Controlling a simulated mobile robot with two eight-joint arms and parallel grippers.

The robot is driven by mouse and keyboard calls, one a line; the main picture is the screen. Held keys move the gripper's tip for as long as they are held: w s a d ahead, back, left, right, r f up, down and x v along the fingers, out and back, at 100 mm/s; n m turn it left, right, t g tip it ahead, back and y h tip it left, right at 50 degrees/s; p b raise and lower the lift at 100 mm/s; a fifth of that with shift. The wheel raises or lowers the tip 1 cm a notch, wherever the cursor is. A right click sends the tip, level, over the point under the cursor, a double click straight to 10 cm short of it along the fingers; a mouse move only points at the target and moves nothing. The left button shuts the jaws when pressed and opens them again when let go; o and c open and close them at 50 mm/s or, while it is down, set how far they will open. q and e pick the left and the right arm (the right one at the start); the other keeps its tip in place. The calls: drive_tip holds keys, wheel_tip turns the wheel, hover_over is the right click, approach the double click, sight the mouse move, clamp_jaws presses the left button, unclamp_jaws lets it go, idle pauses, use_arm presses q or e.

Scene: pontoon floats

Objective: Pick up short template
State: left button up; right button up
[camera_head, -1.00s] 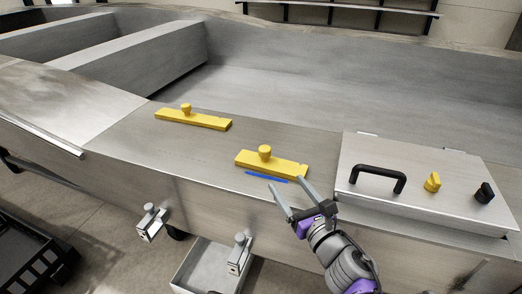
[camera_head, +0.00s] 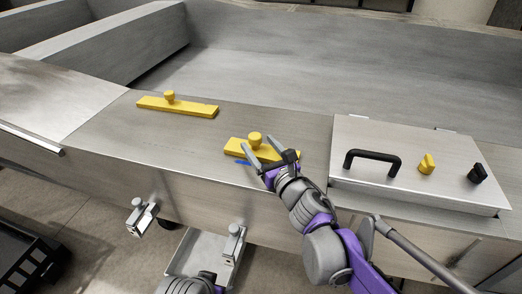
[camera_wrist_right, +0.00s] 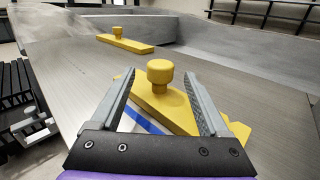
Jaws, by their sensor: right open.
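The nearer yellow template (camera_head: 236,148), which looks like the shorter one, lies flat on the metal deck with a round knob (camera_head: 255,137) standing up from it. My right gripper (camera_head: 261,149) is open over its near side and hides part of its bar. In the right wrist view the knob (camera_wrist_right: 160,72) shows between and just beyond the open fingers (camera_wrist_right: 157,85), with nothing held. A second yellow template (camera_head: 180,106), which looks longer, lies farther back to the left.
A blue strip (camera_wrist_right: 145,121) lies beside the nearer template. A metal box lid (camera_head: 385,133) with a black handle (camera_head: 372,157), a yellow knob (camera_head: 427,163) and a black knob (camera_head: 477,173) stands to the right. Bare deck lies between the templates.

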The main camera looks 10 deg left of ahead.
sight(258, 143)
drive_tip(key=shift+x, duration=1.55)
clamp_jaws()
